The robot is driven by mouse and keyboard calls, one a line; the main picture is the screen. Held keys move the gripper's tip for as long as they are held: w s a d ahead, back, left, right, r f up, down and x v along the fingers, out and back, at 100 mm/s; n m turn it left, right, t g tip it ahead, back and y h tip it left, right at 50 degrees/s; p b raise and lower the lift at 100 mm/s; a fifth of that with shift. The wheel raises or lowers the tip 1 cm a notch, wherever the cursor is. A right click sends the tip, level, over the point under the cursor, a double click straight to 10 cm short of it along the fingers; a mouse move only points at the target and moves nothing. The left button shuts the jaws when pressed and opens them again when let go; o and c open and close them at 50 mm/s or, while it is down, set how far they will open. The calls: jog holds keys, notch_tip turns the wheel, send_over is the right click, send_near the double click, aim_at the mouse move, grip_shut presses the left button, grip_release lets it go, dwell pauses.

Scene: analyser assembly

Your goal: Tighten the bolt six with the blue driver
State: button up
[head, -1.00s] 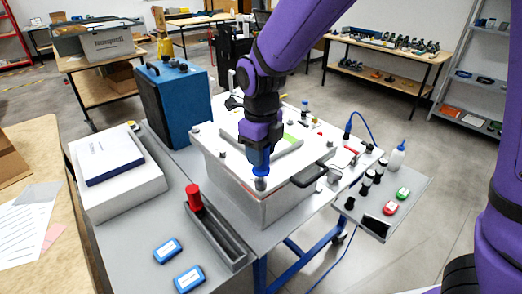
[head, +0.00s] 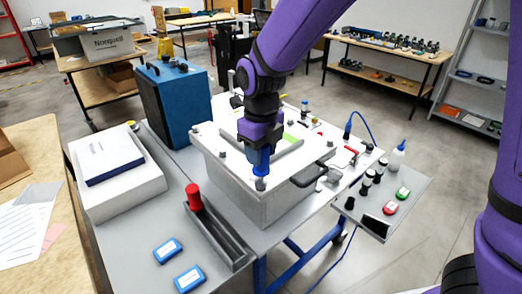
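My gripper (head: 259,147) is shut on the blue driver (head: 261,165) and holds it upright, pointing down. The driver's lower end is at the front corner of the white lid of the analyser box (head: 240,205). A bolt (head: 260,184) shows right below the driver, and I cannot tell whether the tip is seated on it. Other bolts stand along the lid's edges, one at the left edge (head: 222,154) and one at the far left corner (head: 195,125). No bolt numbers are readable.
A red-handled driver (head: 194,196) stands at the end of a grey tray (head: 222,238) to the left. Blue-labelled boxes (head: 168,250) lie in front. A black handle (head: 312,175) juts from the analyser's right side. A blue case (head: 174,95) stands behind.

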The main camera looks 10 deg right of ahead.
jog(key=shift+r, duration=3)
grip_shut()
jog(key=shift+s, duration=0.1)
